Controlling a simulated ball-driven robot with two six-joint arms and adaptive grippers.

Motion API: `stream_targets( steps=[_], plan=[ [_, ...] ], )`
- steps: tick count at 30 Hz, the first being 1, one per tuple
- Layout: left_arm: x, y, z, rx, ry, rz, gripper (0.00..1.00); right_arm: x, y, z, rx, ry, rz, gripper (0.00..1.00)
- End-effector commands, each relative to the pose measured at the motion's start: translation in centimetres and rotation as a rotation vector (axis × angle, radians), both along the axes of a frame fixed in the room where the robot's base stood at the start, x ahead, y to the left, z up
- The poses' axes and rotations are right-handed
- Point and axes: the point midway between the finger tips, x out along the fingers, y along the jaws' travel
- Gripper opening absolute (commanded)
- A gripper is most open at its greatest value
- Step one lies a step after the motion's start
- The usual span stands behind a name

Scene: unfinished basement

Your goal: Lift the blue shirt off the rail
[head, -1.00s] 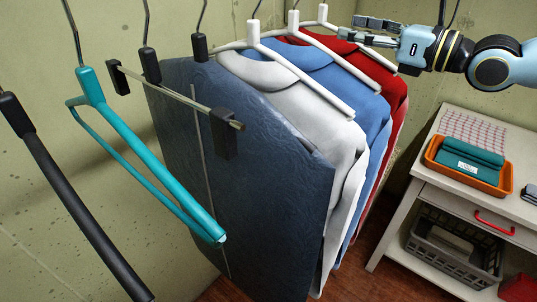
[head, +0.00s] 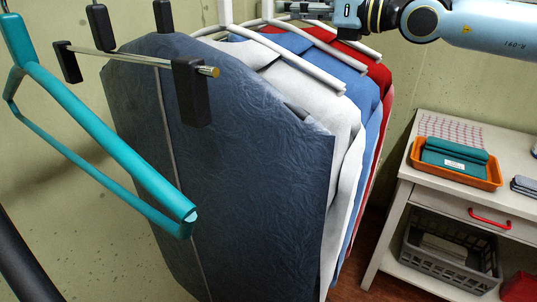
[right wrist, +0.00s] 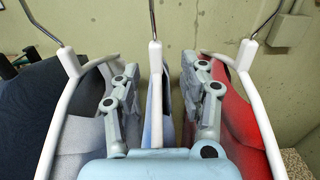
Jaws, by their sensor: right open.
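The blue shirt (head: 367,92) hangs on a white hanger between a white shirt (head: 345,118) and a red shirt (head: 379,75). In the right wrist view the blue shirt (right wrist: 150,108) shows as a narrow strip below its white hanger (right wrist: 156,60). My right gripper (head: 290,10) is at the top edge of the head view, level with the hanger necks. In the right wrist view its open fingers (right wrist: 160,65) stand on either side of the blue shirt's hanger, with gaps to it. The rail is out of view. My left gripper is not in view.
A white table (head: 420,190) at right holds an orange tray (head: 480,183) with folded teal cloth. A grey crate (head: 420,250) sits below.

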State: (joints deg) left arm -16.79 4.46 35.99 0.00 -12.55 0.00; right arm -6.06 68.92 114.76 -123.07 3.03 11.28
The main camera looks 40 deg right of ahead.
Motion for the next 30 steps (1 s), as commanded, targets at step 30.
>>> stream_targets(
  steps=[30],
  plan=[
    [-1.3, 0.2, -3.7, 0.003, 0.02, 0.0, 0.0, 4.6, 2.4, 0.5, -0.001, 0.0, 0.001, 0.33]
  ],
)
